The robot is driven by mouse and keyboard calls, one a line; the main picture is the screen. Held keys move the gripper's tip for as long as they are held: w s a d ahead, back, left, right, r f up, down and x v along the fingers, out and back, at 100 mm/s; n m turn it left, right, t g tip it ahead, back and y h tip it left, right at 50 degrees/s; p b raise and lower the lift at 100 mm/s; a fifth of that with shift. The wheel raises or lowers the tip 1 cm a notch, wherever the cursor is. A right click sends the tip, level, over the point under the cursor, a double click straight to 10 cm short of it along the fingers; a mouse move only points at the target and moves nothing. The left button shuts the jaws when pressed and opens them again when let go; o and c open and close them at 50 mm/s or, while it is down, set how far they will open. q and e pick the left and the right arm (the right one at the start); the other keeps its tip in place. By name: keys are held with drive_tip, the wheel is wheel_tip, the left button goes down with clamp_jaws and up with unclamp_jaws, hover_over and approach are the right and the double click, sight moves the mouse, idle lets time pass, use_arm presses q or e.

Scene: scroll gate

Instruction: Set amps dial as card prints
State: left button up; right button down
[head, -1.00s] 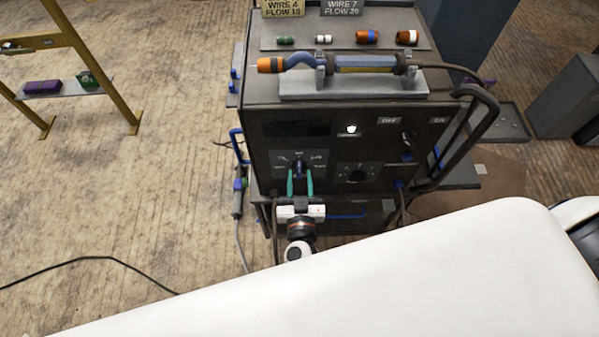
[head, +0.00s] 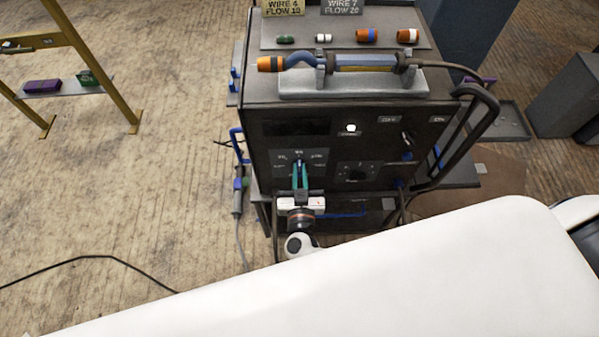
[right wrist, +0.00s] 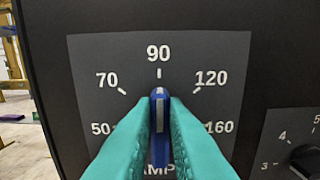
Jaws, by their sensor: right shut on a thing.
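The amps dial is a blue knob (right wrist: 160,125) with a white pointer line, on a dark panel printed 50, 70, 90, 120 and 160. In the right wrist view its pointer stands upright, at the 90 mark. My right gripper (head: 300,172) has green fingers, shut on the knob from both sides; its fingers also show in the right wrist view (right wrist: 160,130). Two cards stand on top of the welder, one reading WIRE 4 FLOW 10 (head: 283,6), the other WIRE 7 FLOW 20 (head: 342,7). Their upper parts are cut off. My left gripper is not in view.
A second dial (head: 356,174) with smaller numbers sits right of the amps dial. A torch (head: 365,63) lies in a cradle on top, before several small coloured parts. A yellow-framed shelf (head: 65,88) stands left, beyond open floor.

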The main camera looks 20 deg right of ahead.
drive_tip(key=m, duration=0.3)
drive_tip(key=m+b, duration=0.1)
drive_tip(key=m, duration=0.2)
drive_tip(key=d+m+b, duration=0.1)
drive_tip(key=m, duration=0.2)
drive_tip(key=shift+s+f, duration=0.2)
drive_tip(key=shift+f, duration=0.2)
drive_tip(key=shift+m, duration=0.4)
drive_tip(key=c, duration=1.5)
unclamp_jaws()
drive_tip(key=shift+o, duration=0.2)
drive_tip(key=b+v, duration=0.2)
drive_tip(key=v, duration=1)
